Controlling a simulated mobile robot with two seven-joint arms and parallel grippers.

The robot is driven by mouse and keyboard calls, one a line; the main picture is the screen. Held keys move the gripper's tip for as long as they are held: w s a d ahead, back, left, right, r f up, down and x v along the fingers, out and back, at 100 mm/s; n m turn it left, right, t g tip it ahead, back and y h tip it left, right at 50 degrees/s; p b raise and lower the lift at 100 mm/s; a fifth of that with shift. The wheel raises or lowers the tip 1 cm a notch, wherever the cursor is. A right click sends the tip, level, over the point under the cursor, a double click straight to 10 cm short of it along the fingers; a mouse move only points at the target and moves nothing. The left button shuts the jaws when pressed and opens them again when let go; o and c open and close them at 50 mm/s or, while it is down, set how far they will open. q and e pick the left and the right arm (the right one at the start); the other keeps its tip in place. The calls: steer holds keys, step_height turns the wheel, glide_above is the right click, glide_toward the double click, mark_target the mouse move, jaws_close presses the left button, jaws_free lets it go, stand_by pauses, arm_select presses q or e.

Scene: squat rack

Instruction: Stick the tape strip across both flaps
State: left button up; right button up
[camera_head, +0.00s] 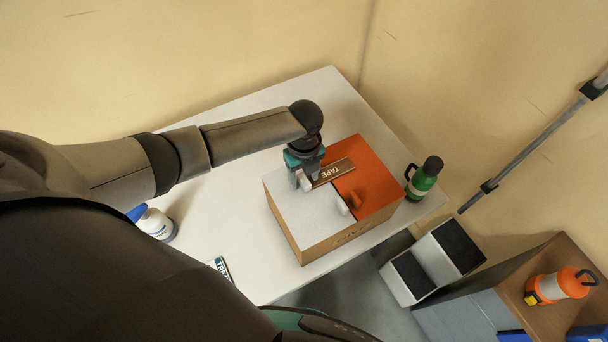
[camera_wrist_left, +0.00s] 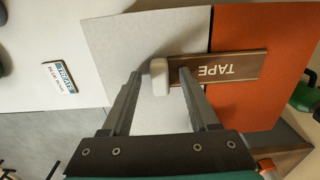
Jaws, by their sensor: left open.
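A cardboard box (camera_head: 308,248) stands on the table, its top covered by a white flap (camera_head: 297,207) and an orange flap (camera_head: 378,183). The brown tape strip (camera_head: 334,172), lettered TAPE, spans the seam between both flaps; it also shows in the left wrist view (camera_wrist_left: 230,67). It looks flat, but I cannot tell if it is stuck down. A white block (camera_wrist_left: 159,77) sits at its left end. My left gripper (camera_head: 304,179) is open at that end, its fingers (camera_wrist_left: 160,73) either side of the white block and apart from it. My right gripper is not in view.
A green bottle (camera_head: 423,179) stands right of the box. An orange lantern (camera_head: 560,285) is on a wooden cabinet at right.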

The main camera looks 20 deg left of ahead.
arm_select(q)
steer(key=shift+r, duration=0.1)
step_height(320, 180, up, 15)
steer(key=p, duration=0.1)
stand_by(0.4)
stand_by(0.4)
